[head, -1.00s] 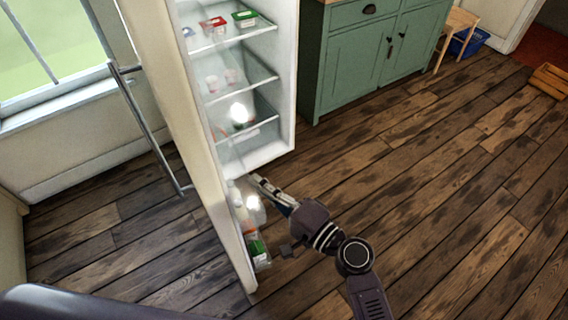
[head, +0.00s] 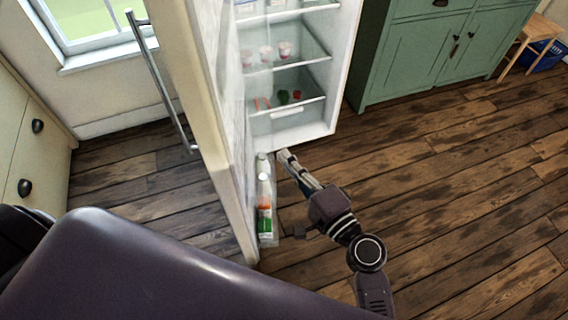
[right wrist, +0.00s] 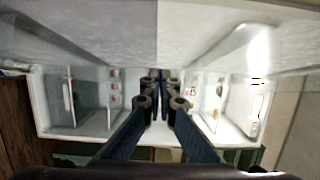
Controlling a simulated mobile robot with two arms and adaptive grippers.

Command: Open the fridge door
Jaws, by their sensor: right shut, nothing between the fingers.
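The fridge door (head: 196,110) stands wide open in the head view, seen nearly edge-on, with its long metal handle (head: 160,85) on the outer face to the left. The fridge interior (head: 290,100) is exposed, with small items on its shelves. Bottles and a carton (head: 264,205) stand in the door's lower rack. My right gripper (head: 284,156) is shut and empty, on the inner side of the door near the fridge's bottom edge. In the right wrist view its fingers (right wrist: 160,85) point at the lit fridge interior (right wrist: 85,100). My left gripper is not in view.
A green cabinet (head: 420,55) stands right of the fridge, with a small wooden stool (head: 535,40) and a blue bin (head: 543,57) beyond. Cream drawers (head: 25,140) are at the left, below a window (head: 95,20). The wooden floor at the right is clear.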

